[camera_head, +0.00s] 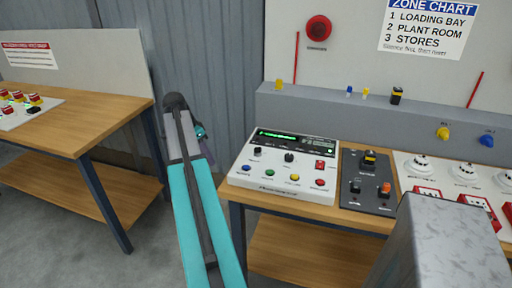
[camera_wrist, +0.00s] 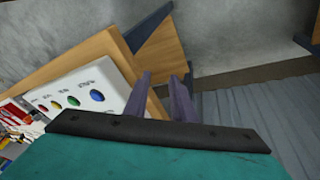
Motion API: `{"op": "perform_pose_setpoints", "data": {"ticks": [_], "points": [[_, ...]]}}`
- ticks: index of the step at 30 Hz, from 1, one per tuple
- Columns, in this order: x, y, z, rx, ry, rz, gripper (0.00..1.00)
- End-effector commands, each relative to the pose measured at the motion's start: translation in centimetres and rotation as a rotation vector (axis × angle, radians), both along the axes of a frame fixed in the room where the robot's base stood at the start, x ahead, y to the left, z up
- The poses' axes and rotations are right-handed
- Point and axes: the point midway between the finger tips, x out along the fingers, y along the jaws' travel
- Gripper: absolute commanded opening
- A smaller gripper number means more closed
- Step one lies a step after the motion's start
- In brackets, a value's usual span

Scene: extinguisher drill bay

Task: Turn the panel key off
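The white control panel (camera_head: 240,178) sits on the wooden bench right of my arm in the head view. It has a lit green display (camera_head: 277,136), two dark knobs (camera_head: 257,151) (camera_head: 289,157), a red switch (camera_head: 320,165) and a row of coloured buttons. I cannot tell which control is the key. In the wrist view the panel (camera_wrist: 115,86) shows at left with its buttons; its upper part is cut off or unclear. My gripper (camera_wrist: 165,82) has its two fingers apart with nothing seen between them, beside the panel's edge. In the head view the fingers are mostly hidden.
A dark switch box (camera_head: 368,193) and a white detector board (camera_head: 405,168) stand right of the panel. A grey ledge (camera_head: 325,113) with small items rises behind. Another bench (camera_head: 95,121) stands at left. A grey block (camera_head: 440,240) fills the lower right.

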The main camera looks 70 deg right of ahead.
Motion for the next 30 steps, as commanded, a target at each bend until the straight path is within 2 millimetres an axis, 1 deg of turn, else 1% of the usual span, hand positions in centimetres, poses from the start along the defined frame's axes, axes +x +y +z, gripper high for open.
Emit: {"op": "perform_pose_setpoints", "data": {"ticks": [1,3,5,6,9,12,15,18,20,30], "points": [[-1.0,-1.4,1.8,-0.024,-0.009,-0.052,0.23],[-2.7,-2.8,4.0,-0.052,-0.019,-0.124,0.23],[-4.1,-4.0,6.0,-0.078,-0.027,-0.186,0.23],[-5.1,-4.7,7.3,-0.095,-0.032,-0.226,0.23],[-7.5,-6.1,10.3,-0.133,-0.044,-0.32,0.23],[-9.5,-7.0,12.6,-0.162,-0.052,-0.394,0.23],[-10.8,-7.5,14.2,-0.183,-0.059,-0.444,0.23],[-11.5,-7.7,14.9,-0.192,-0.061,-0.471,0.23],[-11.7,-7.7,15.1,-0.195,-0.061,-0.477,0.23],[-11.7,-7.7,15.1,-0.194,-0.061,-0.476,0.23]]}}
